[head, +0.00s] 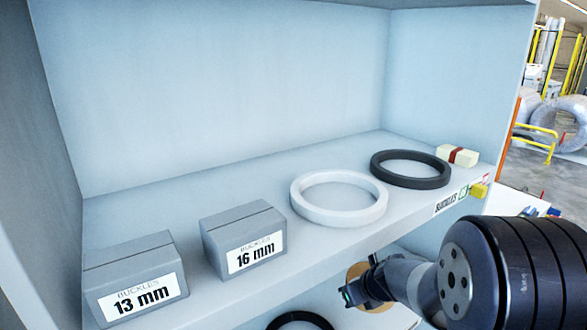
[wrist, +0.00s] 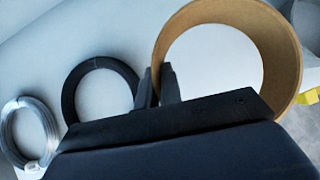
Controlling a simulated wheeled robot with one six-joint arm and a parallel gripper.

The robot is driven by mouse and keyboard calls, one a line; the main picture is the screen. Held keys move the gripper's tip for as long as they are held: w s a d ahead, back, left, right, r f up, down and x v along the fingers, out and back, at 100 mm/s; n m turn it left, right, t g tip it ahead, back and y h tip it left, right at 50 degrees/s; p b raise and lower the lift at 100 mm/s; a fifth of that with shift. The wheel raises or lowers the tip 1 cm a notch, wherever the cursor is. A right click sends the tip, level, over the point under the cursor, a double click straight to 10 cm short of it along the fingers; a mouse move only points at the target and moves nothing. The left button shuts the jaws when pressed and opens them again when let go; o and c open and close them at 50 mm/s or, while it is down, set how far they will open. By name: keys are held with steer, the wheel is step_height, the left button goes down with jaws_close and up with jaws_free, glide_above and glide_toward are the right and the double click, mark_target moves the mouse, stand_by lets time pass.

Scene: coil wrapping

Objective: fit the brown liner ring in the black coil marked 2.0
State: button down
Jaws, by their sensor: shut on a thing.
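The brown liner ring (wrist: 284,55) is a wide, thin-walled band, held by its near-left wall between the fingers of my gripper (wrist: 158,82). In the head view, a small part of the liner ring (head: 353,273) shows behind my gripper (head: 366,285), below the front edge of the upper shelf. A black coil (wrist: 70,97) lies flat on the lower shelf, left of the gripper in the wrist view and apart from the ring. Part of a black coil (head: 297,317) also shows at the bottom of the head view. No 2.0 mark is readable on it.
A silver wire coil (wrist: 50,128) lies left of the black coil. On the upper shelf (head: 160,205) are two grey buckle boxes (head: 135,283), a white ring (head: 340,214), a black ring (head: 410,181) and a small cream box (head: 457,155). The shelf's front edge is above the gripper.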

steer(key=shift+w+d+r+m+h, duration=0.3)
steer(key=shift+w+d+r+m, duration=0.25)
steer(key=shift+m, duration=0.15)
steer(key=shift+s+f, duration=0.1)
steer(key=s+a+n+y, duration=0.1)
steer(key=a+n, duration=0.1)
steer(key=s+a+f+n+g+y+b, duration=0.1)
steer(key=s+a+n, duration=0.1)
steer(key=s+a+n+g+y, duration=0.1)
steer(key=s+a+n, duration=0.1)
steer(key=n, duration=0.1)
steer(key=shift+a+f+y, duration=0.2)
steer(key=shift+a+y, duration=0.15)
steer(key=shift+y, duration=0.05)
steer(key=s+a+r+n+g+y+b, duration=0.1)
steer(key=s+a+n+g, duration=0.4)
steer(key=s+n, duration=0.3)
steer(key=shift+a+r+n+g+b, duration=0.15)
steer(key=shift+a+n+g+b, duration=0.3)
steer(key=shift+n, duration=0.15)
steer(key=shift+s+r+p, duration=0.1)
steer(key=shift+p, duration=0.3)
